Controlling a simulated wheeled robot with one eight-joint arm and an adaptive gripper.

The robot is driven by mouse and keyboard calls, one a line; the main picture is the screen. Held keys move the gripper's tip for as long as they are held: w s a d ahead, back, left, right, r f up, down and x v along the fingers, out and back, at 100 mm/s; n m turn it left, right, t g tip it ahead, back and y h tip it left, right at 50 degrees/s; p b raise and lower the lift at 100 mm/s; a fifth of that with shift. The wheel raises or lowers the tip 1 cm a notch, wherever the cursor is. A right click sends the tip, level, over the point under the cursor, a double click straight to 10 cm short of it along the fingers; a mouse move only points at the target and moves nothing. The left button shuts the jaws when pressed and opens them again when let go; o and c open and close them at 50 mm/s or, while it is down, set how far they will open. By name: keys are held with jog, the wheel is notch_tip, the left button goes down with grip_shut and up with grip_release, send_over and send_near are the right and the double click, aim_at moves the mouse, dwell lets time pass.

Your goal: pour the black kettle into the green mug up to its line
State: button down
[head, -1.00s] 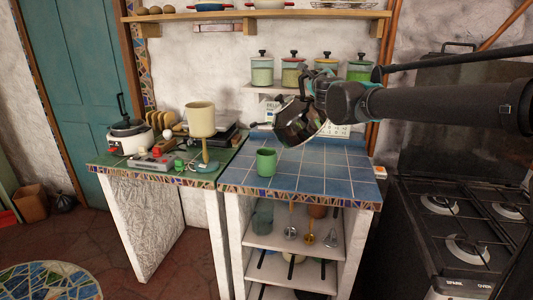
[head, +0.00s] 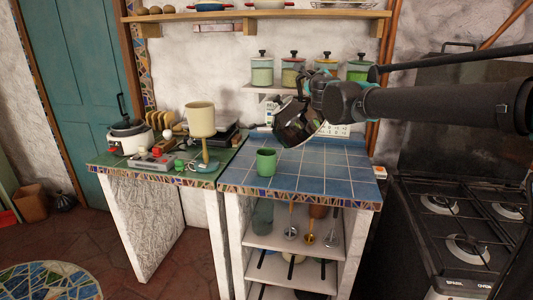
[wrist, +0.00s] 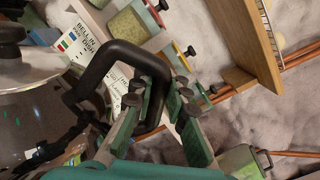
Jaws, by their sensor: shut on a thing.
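My gripper (head: 309,88) is shut on the kettle's handle, and the wrist view shows the fingers (wrist: 150,95) around the black handle (wrist: 85,60). The kettle's dark body also shows at the left of the wrist view (wrist: 40,110). The green mug (head: 266,162) stands upright on the counter, to the left of and below the kettle. The mug's inside and its line cannot be made out, and no stream of liquid is visible.
Several lidded canisters (head: 293,70) stand on a shelf behind. A stove (head: 468,235) is at right. Tiles right of the mug are clear.

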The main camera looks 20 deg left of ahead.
jog(key=shift+w+d, duration=0.4)
jog(key=shift+d, duration=0.3)
jog(key=shift+w+d, duration=0.4)
jog(key=shift+d, duration=0.25)
jog(key=shift+w+d, duration=0.4)
jog(key=shift+d, duration=0.3)
jog(key=shift+w+d+f+m, duration=0.1)
jog(key=shift+w+d+m, duration=0.25)
jog(key=shift+d, duration=0.3)
jog(key=shift+w+d+f+m, duration=0.1)
jog(key=shift+w+d+m, duration=0.15)
jog(key=shift+d, duration=0.45)
jog(key=shift+w+d+m, duration=0.25)
jog(key=shift+d+m, duration=0.15)
jog(key=shift+d, duration=0.25)
dwell(4.0)
